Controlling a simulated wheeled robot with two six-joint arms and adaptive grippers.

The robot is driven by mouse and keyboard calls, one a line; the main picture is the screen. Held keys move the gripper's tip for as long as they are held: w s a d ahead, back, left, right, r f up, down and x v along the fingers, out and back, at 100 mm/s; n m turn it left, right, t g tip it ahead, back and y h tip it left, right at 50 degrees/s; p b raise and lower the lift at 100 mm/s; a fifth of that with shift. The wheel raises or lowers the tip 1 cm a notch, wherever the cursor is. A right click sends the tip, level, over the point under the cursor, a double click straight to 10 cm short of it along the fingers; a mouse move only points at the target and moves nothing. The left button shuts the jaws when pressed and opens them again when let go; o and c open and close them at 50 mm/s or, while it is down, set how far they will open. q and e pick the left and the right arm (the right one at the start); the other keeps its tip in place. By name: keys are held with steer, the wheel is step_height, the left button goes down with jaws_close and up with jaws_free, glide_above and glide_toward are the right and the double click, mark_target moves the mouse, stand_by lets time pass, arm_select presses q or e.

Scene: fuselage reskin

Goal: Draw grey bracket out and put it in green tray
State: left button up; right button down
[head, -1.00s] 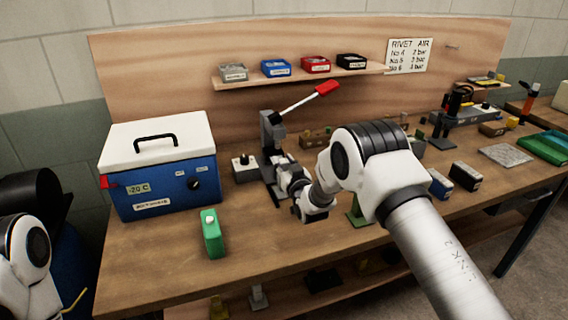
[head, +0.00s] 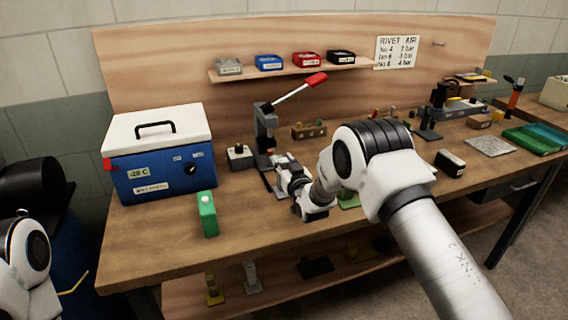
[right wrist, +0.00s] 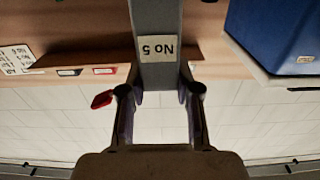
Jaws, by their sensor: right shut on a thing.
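My right gripper (head: 277,160) is at the lever press with the red handle (head: 316,79), above the bench. In the right wrist view its fingers (right wrist: 160,93) are at either side of an upright grey piece (right wrist: 158,25) labelled "No 5", and are shut on it. I cannot tell whether this piece is the bracket or part of the press. Another grey bracket-like part (head: 251,278) stands on the lower shelf. The green tray (head: 531,141) lies at the bench's right end. Part of my left arm shows at the left edge; its gripper is out of view.
A blue cool box (head: 160,178) with a white lid stands left of the press, a green block (head: 207,214) in front. A dark block (head: 450,163) and a grey plate (head: 490,147) lie to the right. A shelf with bins (head: 268,63) hangs behind.

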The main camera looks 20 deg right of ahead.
steer(key=c, duration=0.7)
jaws_free()
steer(key=shift+s, duration=0.1)
steer(key=s, duration=1.1)
steer(key=shift+s+d, duration=0.2)
steer(key=shift+s, duration=0.2)
